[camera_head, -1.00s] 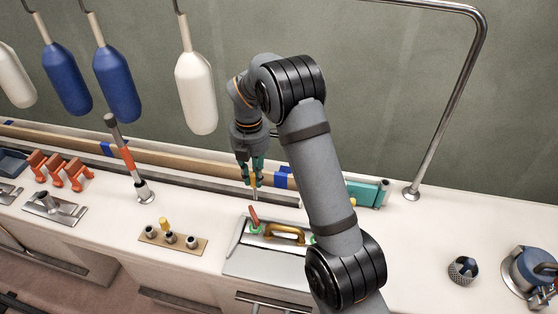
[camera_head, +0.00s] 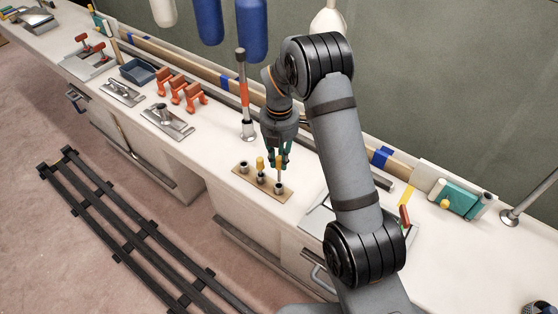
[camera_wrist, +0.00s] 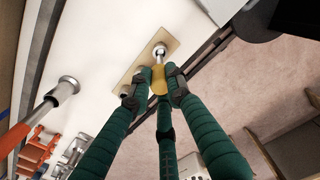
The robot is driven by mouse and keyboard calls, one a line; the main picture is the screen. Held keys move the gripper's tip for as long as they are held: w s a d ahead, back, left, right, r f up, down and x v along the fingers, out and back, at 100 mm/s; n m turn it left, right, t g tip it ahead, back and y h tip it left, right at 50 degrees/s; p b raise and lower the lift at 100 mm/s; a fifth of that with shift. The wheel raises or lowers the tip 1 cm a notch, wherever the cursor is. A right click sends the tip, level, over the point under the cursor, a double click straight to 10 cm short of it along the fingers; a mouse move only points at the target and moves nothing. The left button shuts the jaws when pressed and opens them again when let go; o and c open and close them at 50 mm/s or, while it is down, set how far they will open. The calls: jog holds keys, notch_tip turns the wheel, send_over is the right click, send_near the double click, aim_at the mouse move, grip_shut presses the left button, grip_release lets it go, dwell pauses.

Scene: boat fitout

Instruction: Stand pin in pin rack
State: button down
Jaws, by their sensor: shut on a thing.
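The pin rack (camera_head: 240,172) is a tan board with three metal sockets in a row on the white counter. A yellow-topped pin (camera_head: 260,163) stands in the middle socket; the left socket is empty. My gripper (camera_head: 278,164) is shut on a second pin (camera_head: 279,176), held about upright over the right socket (camera_head: 279,188). In the wrist view the green fingers (camera_wrist: 158,82) close round the pin's yellow handle (camera_wrist: 159,78). Its lower end lines up with a metal socket (camera_wrist: 160,49); I cannot tell whether the tip is inside it.
A post with an orange band (camera_head: 244,95) stands just behind the rack. The rack's front edge is close to the counter edge.

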jog(key=shift+f+b, duration=2.1)
jog(key=shift+f, duration=0.7)
jog(key=c, duration=1.6)
grip_release()
jog(key=shift+o, duration=0.2)
jog(key=shift+r, duration=0.1)
notch_tip(320, 180, up, 12)
